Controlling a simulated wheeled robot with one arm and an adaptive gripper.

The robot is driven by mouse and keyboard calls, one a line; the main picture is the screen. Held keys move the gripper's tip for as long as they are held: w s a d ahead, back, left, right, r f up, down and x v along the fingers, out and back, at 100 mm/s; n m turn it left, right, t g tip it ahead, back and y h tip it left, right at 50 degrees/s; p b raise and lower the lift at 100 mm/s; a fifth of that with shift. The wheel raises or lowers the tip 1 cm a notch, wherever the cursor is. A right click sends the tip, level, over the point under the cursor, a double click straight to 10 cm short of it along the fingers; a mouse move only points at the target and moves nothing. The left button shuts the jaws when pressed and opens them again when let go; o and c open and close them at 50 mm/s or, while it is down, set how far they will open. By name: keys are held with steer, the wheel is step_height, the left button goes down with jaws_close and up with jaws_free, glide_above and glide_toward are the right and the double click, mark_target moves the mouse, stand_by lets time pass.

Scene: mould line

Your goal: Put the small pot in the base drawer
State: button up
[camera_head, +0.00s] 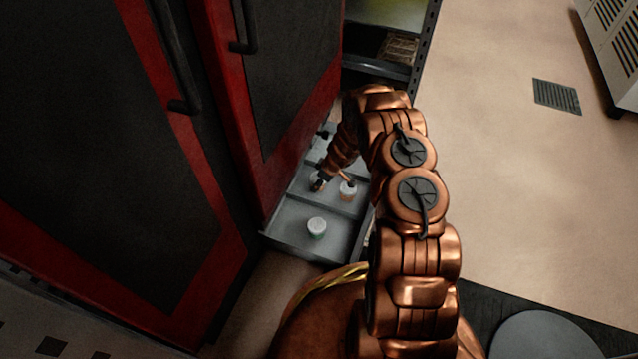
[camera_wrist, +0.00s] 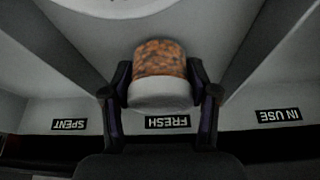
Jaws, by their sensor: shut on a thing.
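A small pot (camera_wrist: 160,75) with a white lid and a speckled orange-brown body is between my gripper's two dark fingers (camera_wrist: 162,98) in the wrist view. My gripper is shut on it. The base drawer (camera_head: 290,238) stands open at the foot of the red and black cabinet, split into compartments by dividers. The held pot is over or in the middle compartment, in line with the FRESH label (camera_wrist: 168,122). I cannot tell whether it touches the floor. In the head view, my wrist reaches down into the drawer and partly hides this area.
The labels SPENT (camera_wrist: 69,125) and IN USE (camera_wrist: 278,115) mark the neighbouring compartments. Dividers rise on both sides of the held pot. Cabinet doors (camera_head: 290,90) with black handles stand close on the left.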

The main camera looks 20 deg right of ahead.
steer(key=o, duration=1.4)
steer(key=shift+f, duration=0.1)
steer(key=shift+c, duration=0.2)
